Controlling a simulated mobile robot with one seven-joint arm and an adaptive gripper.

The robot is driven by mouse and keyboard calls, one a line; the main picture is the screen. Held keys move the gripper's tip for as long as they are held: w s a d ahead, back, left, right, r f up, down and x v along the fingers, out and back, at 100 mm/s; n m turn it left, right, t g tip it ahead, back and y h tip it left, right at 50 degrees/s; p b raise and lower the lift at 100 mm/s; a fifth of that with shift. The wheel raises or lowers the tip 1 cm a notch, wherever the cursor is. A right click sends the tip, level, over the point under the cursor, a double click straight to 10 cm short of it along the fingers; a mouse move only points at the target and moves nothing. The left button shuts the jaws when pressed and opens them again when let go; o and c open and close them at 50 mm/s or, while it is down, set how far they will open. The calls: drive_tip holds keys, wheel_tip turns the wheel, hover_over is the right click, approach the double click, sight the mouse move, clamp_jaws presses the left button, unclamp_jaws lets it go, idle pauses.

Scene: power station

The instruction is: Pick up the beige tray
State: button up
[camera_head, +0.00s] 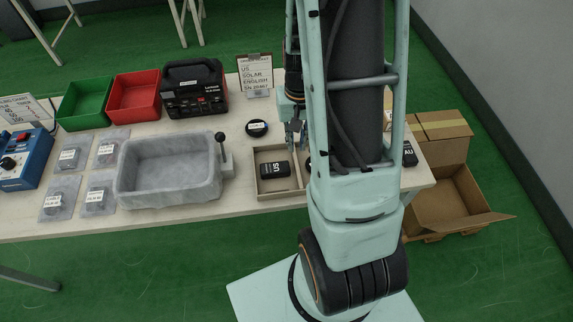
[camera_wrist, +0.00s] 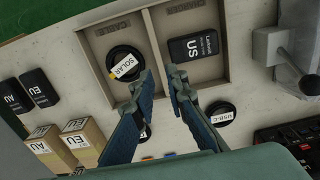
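The beige tray (camera_head: 271,156) lies on the table right of centre in the head view, partly hidden by my arm. In the wrist view the tray (camera_wrist: 156,43) shows a divider between two compartments. One compartment holds a round black item labelled SOLAR (camera_wrist: 124,64); the other holds a black US adapter (camera_wrist: 193,46), also seen in the head view (camera_head: 275,170). My gripper (camera_head: 296,138) points down by the tray's far edge. In the wrist view my gripper (camera_wrist: 159,77) is open, its fingertips apart around the line of the divider's end. Contact cannot be told.
A grey stone-like basin (camera_head: 170,170) with a lever stands left of the tray. A round black USB-C item (camera_wrist: 220,113) lies close by. Black EU and AU adapters (camera_wrist: 38,88) and small cartons (camera_wrist: 82,140) lie on the tray's other side. A red bin (camera_head: 135,97) stands further back.

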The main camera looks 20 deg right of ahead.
sight(297, 164)
drive_tip(key=shift+d+f+p, duration=0.2)
drive_tip(key=shift+f+p, duration=0.15)
drive_tip(key=shift+f, duration=4.85)
drive_tip(key=shift+c, duration=0.6)
clamp_jaws()
drive_tip(key=shift+r, duration=0.1)
drive_tip(key=shift+r, duration=0.1)
drive_tip(key=shift+r, duration=0.8)
drive_tip(key=s+d+r+b, duration=0.2)
drive_tip(key=s+r+b, duration=0.1)
drive_tip(key=s+r, duration=0.8)
drive_tip(key=shift+s+d+b, duration=0.3)
drive_tip(key=shift+s+d, duration=0.1)
drive_tip(key=shift+s, duration=0.75)
